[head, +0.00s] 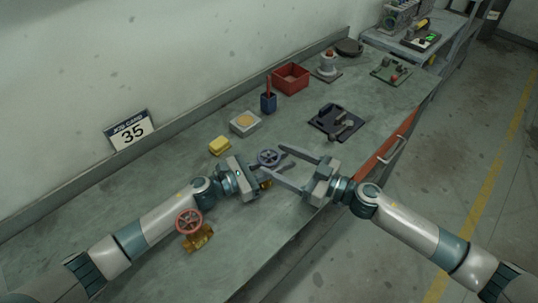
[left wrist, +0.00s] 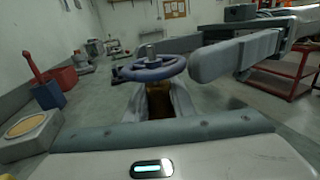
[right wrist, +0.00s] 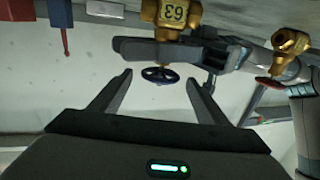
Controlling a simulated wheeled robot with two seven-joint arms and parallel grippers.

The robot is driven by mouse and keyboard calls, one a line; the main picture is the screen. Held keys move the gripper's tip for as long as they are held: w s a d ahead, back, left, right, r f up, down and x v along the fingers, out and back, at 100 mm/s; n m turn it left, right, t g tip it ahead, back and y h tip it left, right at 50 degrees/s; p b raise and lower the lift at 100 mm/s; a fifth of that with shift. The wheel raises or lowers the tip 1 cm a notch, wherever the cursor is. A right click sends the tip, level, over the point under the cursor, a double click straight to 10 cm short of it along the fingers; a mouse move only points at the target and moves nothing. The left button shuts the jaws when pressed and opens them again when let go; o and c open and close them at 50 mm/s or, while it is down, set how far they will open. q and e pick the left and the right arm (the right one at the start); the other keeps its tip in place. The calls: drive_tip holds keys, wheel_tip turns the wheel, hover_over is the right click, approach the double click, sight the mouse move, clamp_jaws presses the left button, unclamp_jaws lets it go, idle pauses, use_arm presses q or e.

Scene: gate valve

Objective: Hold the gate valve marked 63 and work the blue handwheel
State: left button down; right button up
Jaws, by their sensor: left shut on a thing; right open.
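The gate valve marked 63 has a brass body (right wrist: 172,14) and a blue handwheel (head: 268,157). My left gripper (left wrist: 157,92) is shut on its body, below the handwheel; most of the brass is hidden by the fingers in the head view. The handwheel also shows in the left wrist view (left wrist: 153,68), level and above the fingers. My right gripper (right wrist: 160,79) is open and empty, coming in from the right. In the right wrist view the handwheel (right wrist: 160,74) appears between its fingertips; I cannot tell whether they touch.
Another brass valve with a red handwheel (head: 188,222) stands at the near left. A yellow block (head: 219,145), a box with a yellow disc (head: 244,123), a blue cup (head: 268,103) and a red bin (head: 291,78) line the wall side. A black fixture (head: 338,122) lies beyond my right gripper.

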sight(268, 155)
drive_tip(key=shift+x, duration=1.8)
drive_tip(key=c, duration=1)
drive_tip(key=shift+c, duration=0.2)
drive_tip(key=shift+r+m+t+h, duration=0.1)
drive_tip(key=shift+m+t+h, duration=0.45)
drive_tip(key=shift+t, duration=0.25)
drive_tip(key=m+t+h, duration=0.4)
drive_tip(key=shift+a, duration=0.15)
drive_tip(key=shift+w+r+m+t+h, duration=0.1)
drive_tip(key=shift+m+t+h, duration=0.7)
drive_tip(key=shift+h, duration=0.45)
drive_tip(key=shift+r+m+t+h, duration=0.1)
drive_tip(key=shift+m+t+h, duration=0.4)
drive_tip(key=shift+m+h, duration=0.6)
drive_tip(key=shift+h, duration=0.6)
drive_tip(key=shift+f, duration=0.1)
